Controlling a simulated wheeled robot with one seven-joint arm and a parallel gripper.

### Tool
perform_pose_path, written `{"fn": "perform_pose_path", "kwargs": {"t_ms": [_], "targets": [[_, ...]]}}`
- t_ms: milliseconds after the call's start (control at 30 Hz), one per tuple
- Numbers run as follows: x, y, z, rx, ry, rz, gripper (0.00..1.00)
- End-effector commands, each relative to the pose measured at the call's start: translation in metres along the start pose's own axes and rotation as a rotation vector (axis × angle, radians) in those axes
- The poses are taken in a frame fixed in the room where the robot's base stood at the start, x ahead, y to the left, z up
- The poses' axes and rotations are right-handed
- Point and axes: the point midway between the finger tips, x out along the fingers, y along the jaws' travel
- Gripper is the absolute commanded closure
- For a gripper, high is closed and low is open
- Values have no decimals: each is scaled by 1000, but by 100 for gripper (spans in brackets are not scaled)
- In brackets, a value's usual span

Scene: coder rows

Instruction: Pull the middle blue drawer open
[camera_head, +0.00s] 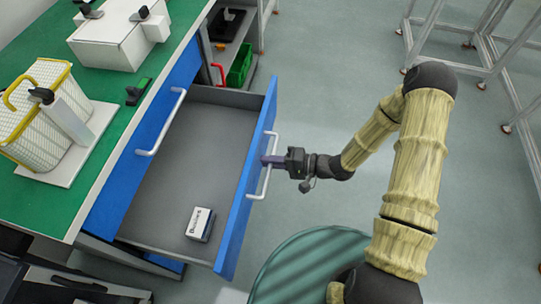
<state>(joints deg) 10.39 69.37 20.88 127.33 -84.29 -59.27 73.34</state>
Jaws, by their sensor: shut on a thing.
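The blue drawer (243,203) below the top one stands pulled far out of the bench, and its grey inside shows. Its pale bar handle (265,180) is on the blue front. My gripper (272,160) is at this handle, with its jaws shut on the bar near its upper part in the picture. A small white box with dark print (200,223) lies on the drawer floor near the front. The top blue drawer front (150,135), with its own pale handle (160,123), is shut above it. The lower drawers are mostly hidden.
The green bench top (115,92) holds a white box-shaped device (118,35) and a yellow-rimmed basket (38,110). A green bin (239,66) sits on a shelf behind the drawer. Metal frames (475,45) stand at the upper right. Grey floor (320,90) is clear around my arm.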

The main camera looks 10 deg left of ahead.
Motion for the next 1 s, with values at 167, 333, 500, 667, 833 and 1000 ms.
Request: {"fn": "perform_pose_path", "kwargs": {"t_ms": [167, 333, 500, 667, 833, 1000], "targets": [[0, 1, 1, 0, -5, 2, 100], [0, 1, 1, 0, -4, 3, 100], [0, 1, 1, 0, -3, 2, 70], [-1, 1, 0, 0, -1, 1, 70], [-1, 1, 0, 0, -1, 1, 70], [-6, 0, -1, 0, 1, 1, 70]]}}
